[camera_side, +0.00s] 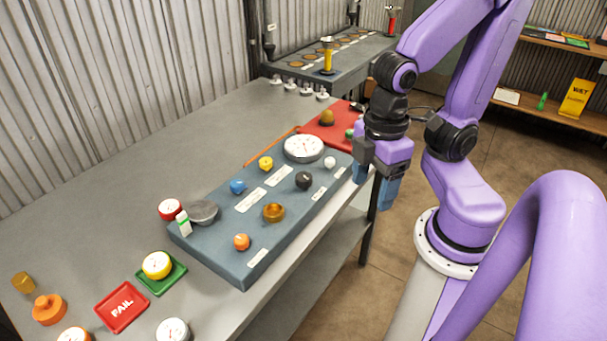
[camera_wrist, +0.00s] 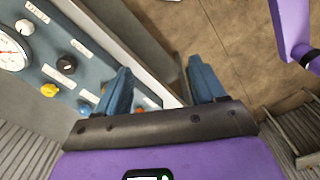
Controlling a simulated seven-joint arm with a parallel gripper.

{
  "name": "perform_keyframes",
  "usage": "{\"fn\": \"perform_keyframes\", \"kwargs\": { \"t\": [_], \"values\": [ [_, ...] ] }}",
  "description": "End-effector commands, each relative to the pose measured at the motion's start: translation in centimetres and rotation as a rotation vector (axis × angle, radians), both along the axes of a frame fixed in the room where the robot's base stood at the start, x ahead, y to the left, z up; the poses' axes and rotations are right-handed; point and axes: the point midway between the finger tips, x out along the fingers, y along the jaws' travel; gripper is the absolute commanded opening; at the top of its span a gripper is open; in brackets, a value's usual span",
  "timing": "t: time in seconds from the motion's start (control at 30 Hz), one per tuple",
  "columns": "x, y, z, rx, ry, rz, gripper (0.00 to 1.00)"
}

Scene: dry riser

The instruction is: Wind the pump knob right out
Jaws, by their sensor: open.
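A blue-grey panel (camera_side: 215,258) lies on the bench with several small knobs. They include an orange knob (camera_side: 241,242), an amber knob (camera_side: 274,212), a black knob (camera_side: 303,180), a white knob (camera_side: 330,162), a blue knob (camera_side: 237,186) and a yellow knob (camera_side: 265,163). I cannot read the white labels, so I cannot tell which is the pump knob. My gripper (camera_side: 384,190) is open and empty, right of the panel near the bench's front edge. In the wrist view my blue fingers (camera_wrist: 160,78) are spread, and the black knob (camera_wrist: 67,64) sits to their left.
A large white dial gauge (camera_side: 303,148) is at the panel's far end, and a grey disc (camera_side: 205,212) at its left. A red FAIL tray (camera_side: 122,307), a green tray (camera_side: 163,281) and loose gauges lie front left. A red mat (camera_side: 315,135) lies behind the panel.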

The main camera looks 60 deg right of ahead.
Motion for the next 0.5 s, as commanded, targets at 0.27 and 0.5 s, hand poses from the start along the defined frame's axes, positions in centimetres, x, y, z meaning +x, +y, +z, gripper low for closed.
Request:
{"fn": "perform_keyframes", "kwargs": {
  "t": [0.27, 0.5],
  "values": [
    [4.9, 0.1, 1.1, -0.001, 0.010, -0.513, 0.70],
    [10.4, -1.0, 2.2, 0.001, 0.020, -1.115, 0.70]
  ]
}}
